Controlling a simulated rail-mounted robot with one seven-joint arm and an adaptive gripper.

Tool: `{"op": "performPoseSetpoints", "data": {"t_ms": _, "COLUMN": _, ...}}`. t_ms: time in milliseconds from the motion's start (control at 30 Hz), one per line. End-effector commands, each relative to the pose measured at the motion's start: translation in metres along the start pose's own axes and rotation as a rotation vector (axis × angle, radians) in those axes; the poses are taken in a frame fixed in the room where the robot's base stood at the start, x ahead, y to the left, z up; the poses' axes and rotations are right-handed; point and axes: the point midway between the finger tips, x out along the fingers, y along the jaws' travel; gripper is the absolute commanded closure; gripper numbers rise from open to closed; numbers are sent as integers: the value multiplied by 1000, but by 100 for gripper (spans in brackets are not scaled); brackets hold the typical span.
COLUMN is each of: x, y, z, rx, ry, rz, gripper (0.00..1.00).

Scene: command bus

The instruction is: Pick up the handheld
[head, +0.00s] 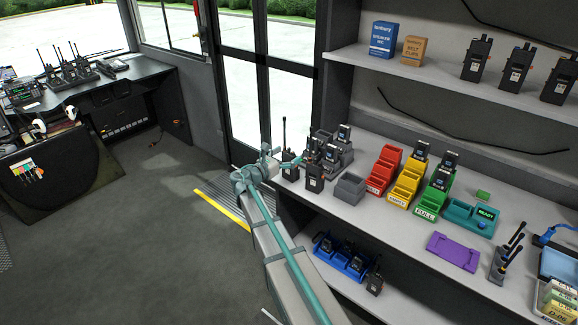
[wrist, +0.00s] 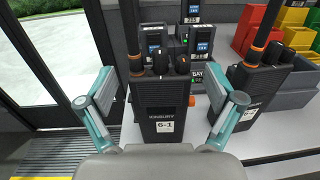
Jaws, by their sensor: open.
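A black handheld radio (wrist: 160,105) with a white "6-1" label, knobs on top and an antenna stands upright in the middle of the wrist view. It is partly hidden by my gripper in the head view (head: 290,173), at the left end of the counter. My gripper (wrist: 170,92) is open, with one teal finger on each side of the radio's body; gaps show between the fingers and the radio. In the head view my gripper (head: 284,161) is at the radio. A second handheld (wrist: 255,90) stands close on the right.
Blue-labelled battery packs (wrist: 203,45) stand behind the radio. Red (head: 383,172), yellow (head: 402,186) and green (head: 430,205) bins stand right of a small grey bin (head: 349,188). A purple tray (head: 453,251) lies on the counter (head: 400,235). Glass doors are left of the counter.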

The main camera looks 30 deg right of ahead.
Motion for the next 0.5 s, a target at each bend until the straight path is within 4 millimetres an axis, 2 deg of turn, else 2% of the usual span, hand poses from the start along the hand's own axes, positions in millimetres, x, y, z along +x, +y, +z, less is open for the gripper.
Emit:
{"op": "performPoseSetpoints", "data": {"t_ms": 100, "x": 10, "y": 0, "z": 0, "rx": 0, "ry": 0, "rz": 0, "gripper": 8}}
{"op": "performPoseSetpoints", "data": {"t_ms": 300, "x": 10, "y": 0, "z": -1, "rx": 1, "ry": 0, "rz": 1, "gripper": 8}}
{"op": "performPoseSetpoints", "data": {"t_ms": 367, "x": 10, "y": 0, "z": -1, "rx": 1, "ry": 0, "rz": 1, "gripper": 17}}
{"op": "performPoseSetpoints", "data": {"t_ms": 500, "x": 10, "y": 0, "z": 0, "rx": 1, "ry": 1, "rz": 0, "gripper": 40}}
